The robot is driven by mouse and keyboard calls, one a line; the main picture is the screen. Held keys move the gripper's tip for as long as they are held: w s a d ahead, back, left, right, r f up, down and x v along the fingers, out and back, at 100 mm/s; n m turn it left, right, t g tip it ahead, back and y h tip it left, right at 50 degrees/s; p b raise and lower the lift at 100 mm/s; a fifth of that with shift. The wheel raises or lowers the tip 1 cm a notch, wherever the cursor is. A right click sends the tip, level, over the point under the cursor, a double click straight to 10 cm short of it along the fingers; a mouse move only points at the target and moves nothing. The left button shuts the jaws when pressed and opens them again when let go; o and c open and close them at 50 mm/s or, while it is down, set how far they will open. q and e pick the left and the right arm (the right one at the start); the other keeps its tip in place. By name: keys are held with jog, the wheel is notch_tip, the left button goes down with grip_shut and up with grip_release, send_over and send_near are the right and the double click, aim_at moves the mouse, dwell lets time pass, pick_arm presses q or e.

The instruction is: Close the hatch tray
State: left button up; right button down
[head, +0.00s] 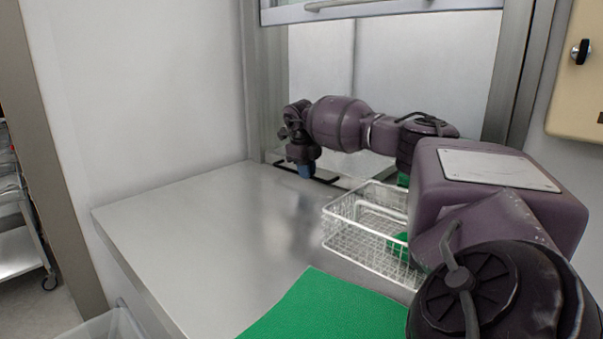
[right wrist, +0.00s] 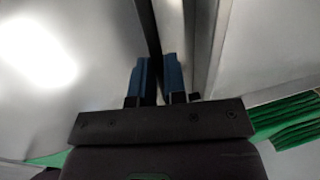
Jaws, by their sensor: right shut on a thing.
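My right gripper (head: 305,172) reaches from the right to the foot of the hatch opening's left post, with its blue fingers pointing down. In the right wrist view the two blue fingers (right wrist: 157,68) stand close together, shut on a thin dark bar (right wrist: 148,35) beside a metal edge. In the head view the dark bar (head: 325,180) lies low along the front of the opening, at the back of the steel worktop. It looks like the hatch tray's handle; the tray itself is mostly hidden behind my arm. My left gripper is not in view.
A white wire basket (head: 340,238) with something green in it stands right of centre, below my right arm. A green mat (head: 325,308) lies at the front. The left worktop (head: 190,235) is clear. The raised hatch door (head: 400,5) is above.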

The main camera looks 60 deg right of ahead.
jog(key=shift+d+r, duration=0.2)
jog(key=shift+r, duration=0.05)
jog(key=c, duration=1.6)
grip_release()
jog(key=o, duration=0.4)
jog(key=shift+d+f, duration=0.15)
jog(key=shift+o, duration=0.2)
notch_tip(320, 180, up, 11)
jog(key=a, duration=0.2)
jog(key=shift+a+f, duration=0.15)
